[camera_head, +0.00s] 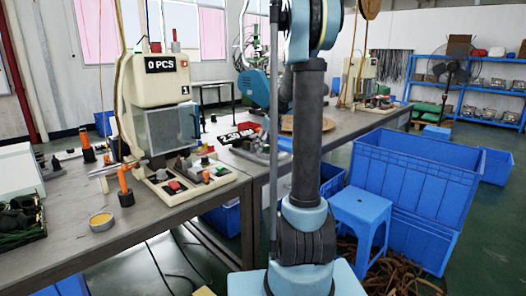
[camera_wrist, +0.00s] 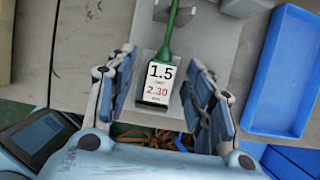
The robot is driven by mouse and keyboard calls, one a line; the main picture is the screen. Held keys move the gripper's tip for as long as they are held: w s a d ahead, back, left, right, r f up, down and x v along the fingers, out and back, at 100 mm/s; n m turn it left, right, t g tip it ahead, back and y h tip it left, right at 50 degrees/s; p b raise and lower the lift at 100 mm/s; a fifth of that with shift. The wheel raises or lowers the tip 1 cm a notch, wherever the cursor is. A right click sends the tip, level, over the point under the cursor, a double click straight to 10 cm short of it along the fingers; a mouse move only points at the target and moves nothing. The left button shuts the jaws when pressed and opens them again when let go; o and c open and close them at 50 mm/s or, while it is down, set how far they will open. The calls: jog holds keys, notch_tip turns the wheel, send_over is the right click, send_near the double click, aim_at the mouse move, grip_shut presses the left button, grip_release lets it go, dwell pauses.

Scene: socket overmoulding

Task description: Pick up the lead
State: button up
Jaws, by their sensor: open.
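In the wrist view, a green cord-like piece (camera_wrist: 172,30), which looks like the lead, runs down from the top edge and behind a small white card (camera_wrist: 160,82) marked 1.5 and 2.30. My gripper (camera_wrist: 162,62) is open, with one finger on each side of the card and the green piece. Gaps show on both sides, and I see no contact. The card hides part of the green piece. In the head view, my arm stands in front of the bench and I cannot make out the fingers.
Large blue crates (camera_head: 415,180) and a blue stool (camera_head: 362,208) stand at right. A blue bin (camera_wrist: 285,70) shows in the wrist view.

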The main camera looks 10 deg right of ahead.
jog(key=shift+c, duration=0.3)
grip_shut()
